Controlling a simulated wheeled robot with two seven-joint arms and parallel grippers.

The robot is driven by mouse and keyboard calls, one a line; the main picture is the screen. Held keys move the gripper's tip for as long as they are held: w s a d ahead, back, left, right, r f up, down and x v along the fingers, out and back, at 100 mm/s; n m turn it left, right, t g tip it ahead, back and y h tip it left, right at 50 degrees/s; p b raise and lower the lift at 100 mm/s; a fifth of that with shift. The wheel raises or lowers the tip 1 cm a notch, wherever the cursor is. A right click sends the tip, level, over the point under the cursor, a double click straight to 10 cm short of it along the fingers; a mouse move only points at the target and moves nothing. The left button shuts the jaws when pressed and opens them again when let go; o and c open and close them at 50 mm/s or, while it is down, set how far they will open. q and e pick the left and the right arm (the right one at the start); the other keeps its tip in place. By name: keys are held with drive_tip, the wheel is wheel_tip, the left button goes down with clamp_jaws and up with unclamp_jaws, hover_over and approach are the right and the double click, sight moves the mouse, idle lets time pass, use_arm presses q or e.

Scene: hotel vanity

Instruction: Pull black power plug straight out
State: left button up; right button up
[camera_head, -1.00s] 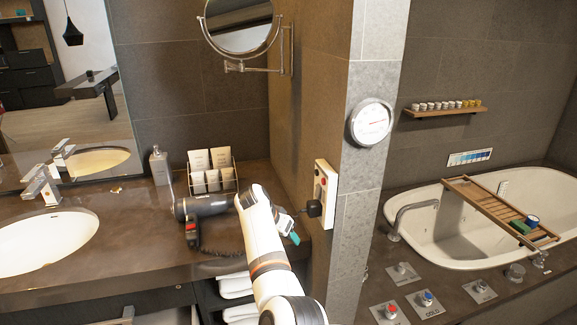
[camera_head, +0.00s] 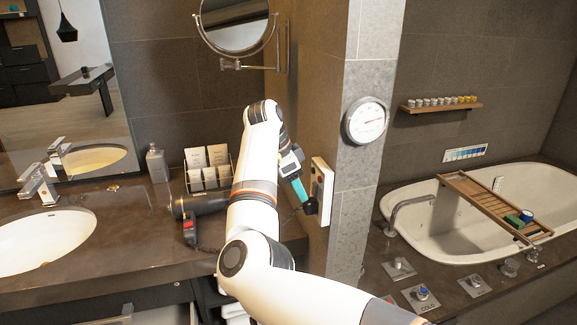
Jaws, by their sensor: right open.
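The black power plug (camera_head: 311,206) sits at the lower part of the white wall panel (camera_head: 326,190) on the side of the tiled pillar. A thin dark cord runs from it toward the counter. My right gripper (camera_head: 303,199) reaches in over the counter with its teal fingers pointing down at the plug. The fingers are open and overlap the plug in this view. I cannot tell whether they touch it. Part of the plug is hidden by the fingers. My left gripper is not in view.
A black hair dryer (camera_head: 199,205) with a red switch lies on the brown counter (camera_head: 135,240), left of my arm. A card holder (camera_head: 208,170) and a soap bottle (camera_head: 157,163) stand behind it. A round mirror (camera_head: 236,22) hangs above. The bathtub (camera_head: 408,222) lies right of the pillar.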

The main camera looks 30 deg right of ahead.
sight(304, 206)
drive_tip(key=shift+p+x, duration=0.55)
drive_tip(key=shift+x, duration=2.05)
clamp_jaws()
drive_tip(key=shift+a, duration=0.1)
drive_tip(key=shift+w+a, duration=0.1)
drive_tip(key=shift+a, duration=0.05)
drive_tip(key=shift+w+a+p, duration=0.2)
drive_tip(key=shift+a+p, duration=0.1)
drive_tip(key=shift+a, duration=0.5)
drive_tip(key=shift+a, duration=0.1)
drive_tip(key=shift+w+a, duration=0.15)
drive_tip(key=shift+a, duration=0.5)
drive_tip(key=shift+a, duration=0.2)
